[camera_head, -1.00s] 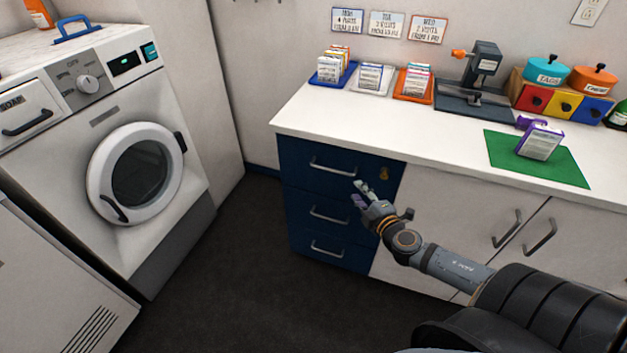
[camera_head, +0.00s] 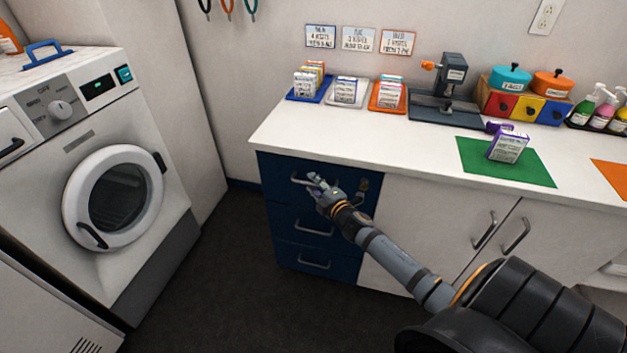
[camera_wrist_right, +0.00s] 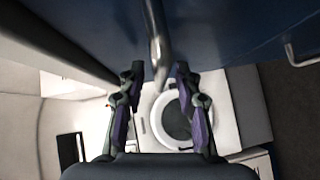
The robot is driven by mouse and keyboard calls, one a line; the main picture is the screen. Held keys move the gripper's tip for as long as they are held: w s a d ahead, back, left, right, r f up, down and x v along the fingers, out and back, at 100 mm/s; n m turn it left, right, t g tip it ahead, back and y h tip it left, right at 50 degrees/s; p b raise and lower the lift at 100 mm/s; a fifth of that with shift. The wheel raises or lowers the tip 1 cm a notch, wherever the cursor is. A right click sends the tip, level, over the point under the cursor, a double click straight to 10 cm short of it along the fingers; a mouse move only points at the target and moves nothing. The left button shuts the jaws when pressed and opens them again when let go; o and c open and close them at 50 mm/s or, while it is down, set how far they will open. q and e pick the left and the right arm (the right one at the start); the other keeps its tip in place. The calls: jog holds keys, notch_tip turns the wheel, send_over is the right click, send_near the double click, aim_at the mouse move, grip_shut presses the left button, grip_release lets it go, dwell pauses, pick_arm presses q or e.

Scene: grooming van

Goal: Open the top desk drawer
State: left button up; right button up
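The top desk drawer (camera_head: 281,163) is the uppermost of three dark blue drawers under the white counter. It looks closed. Its silver bar handle (camera_head: 300,181) is partly covered by my right gripper (camera_head: 314,183), which is at the handle's right part. In the right wrist view the handle (camera_wrist_right: 158,45) runs down from the top, and its end lies between the fingertips of my right gripper (camera_wrist_right: 160,72). The fingers are apart there, one on each side of the bar, with no clear contact. A brass-coloured lock (camera_head: 363,185) sits on the drawer's right. My left gripper is not in view.
Two lower blue drawers, a middle one (camera_head: 286,219) and a bottom one (camera_head: 285,255), have matching handles. White cupboard doors (camera_head: 425,220) stand to the right. A washing machine (camera_head: 165,235) stands at left. Dark floor (camera_head: 235,270) in front of the drawers is clear.

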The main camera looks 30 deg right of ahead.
jog(key=shift+w+f, duration=0.1)
jog(key=shift+w, duration=0.15)
grip_shut()
dwell(0.3)
